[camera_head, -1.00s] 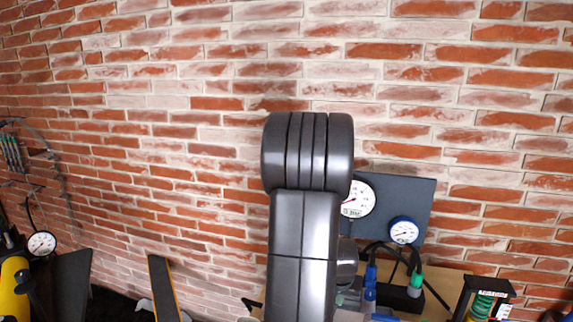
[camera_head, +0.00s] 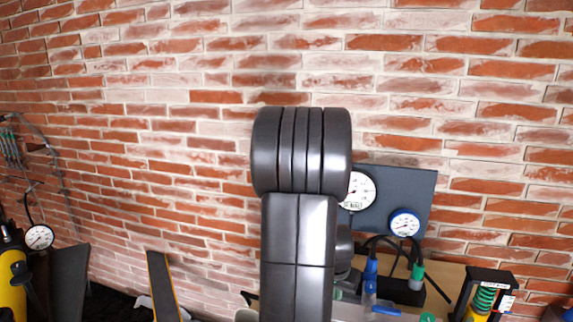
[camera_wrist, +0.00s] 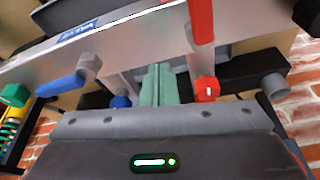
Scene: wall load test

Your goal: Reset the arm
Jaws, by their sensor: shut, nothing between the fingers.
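My arm (camera_head: 298,240) stands upright in the middle of the head view and hides part of the wall and bench behind it. My gripper (camera_wrist: 157,72) shows in the wrist view, its pale green fingers together with nothing between them. It points toward a light metal bar (camera_wrist: 130,38) with coloured fittings. A red fitting (camera_wrist: 206,88) is right of the fingers, and a blue one (camera_wrist: 62,84) is to the left. The gripper itself is not clearly visible in the head view.
A dark panel with a white gauge (camera_head: 358,190) and a blue-rimmed gauge (camera_head: 404,223) stands behind my arm at right. A green spring device (camera_head: 486,297) is at lower right. Another gauge (camera_head: 39,237) and a yellow cylinder (camera_head: 12,285) are at left. The brick wall's upper area is clear.

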